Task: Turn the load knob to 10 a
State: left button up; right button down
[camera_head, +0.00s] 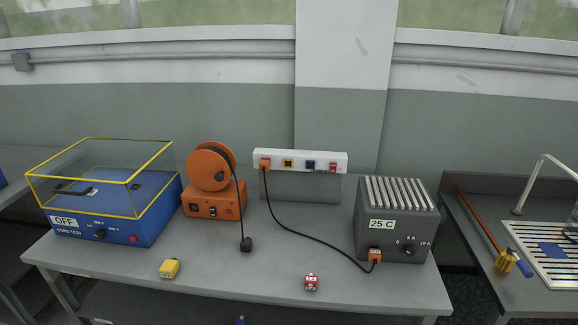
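The load knob (408,250) is a small dark knob on the front of a grey finned load box (385,225) at the right end of the bench. Small marks around it read 0 at left, 5 A above and 10 A at right. The knob is too small to tell which mark it points to. The box carries a white label reading 25 C (381,224). An orange plug (375,255) sits in its front, left of the knob. Neither of my grippers shows in the head view.
A black cable (303,235) runs from the plug to a white socket strip (300,160). An orange reel unit (212,190) and a blue tester (105,205) with clear cover stand left. Yellow (169,268) and red (311,282) blocks lie in front. A sink is right.

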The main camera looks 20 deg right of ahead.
aim_at(409, 250)
jog(key=z, duration=1.4)
